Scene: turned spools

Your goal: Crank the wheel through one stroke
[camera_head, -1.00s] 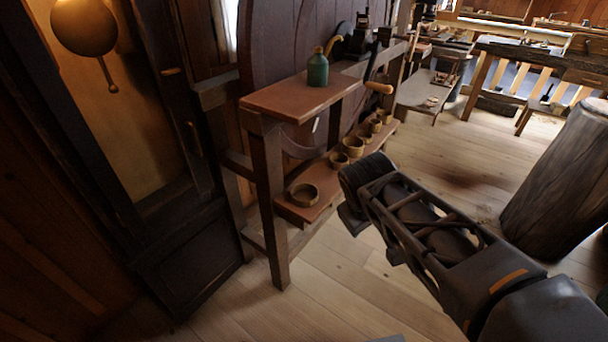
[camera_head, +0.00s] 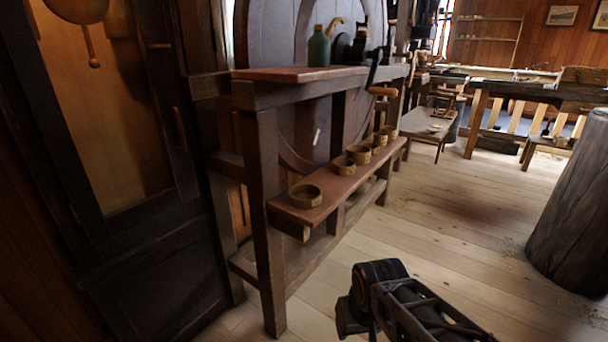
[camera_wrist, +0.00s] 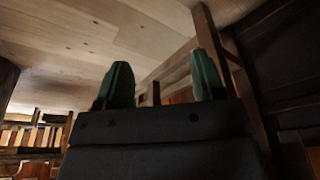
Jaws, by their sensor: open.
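A large dark wooden wheel (camera_head: 268,42) stands upright behind the bench in the head view, partly hidden by the bench top and posts. A dark crank arm (camera_head: 374,68) with a pale wooden handle (camera_head: 383,91) sticks out at the right end of the bench top. My gripper (camera_head: 350,318) is low in the head view, well below and in front of the crank, touching nothing I can see. In the wrist view its two green fingers (camera_wrist: 162,85) stand apart with nothing between them. The wheel and crank cannot be made out in the wrist view.
The bench (camera_head: 262,215) has a lower shelf (camera_head: 330,190) with several small wooden bowls, and a green bottle (camera_head: 319,48) on top. A dark cabinet (camera_head: 160,265) stands at left. A thick stump (camera_head: 575,205) stands at right. The floor between is clear.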

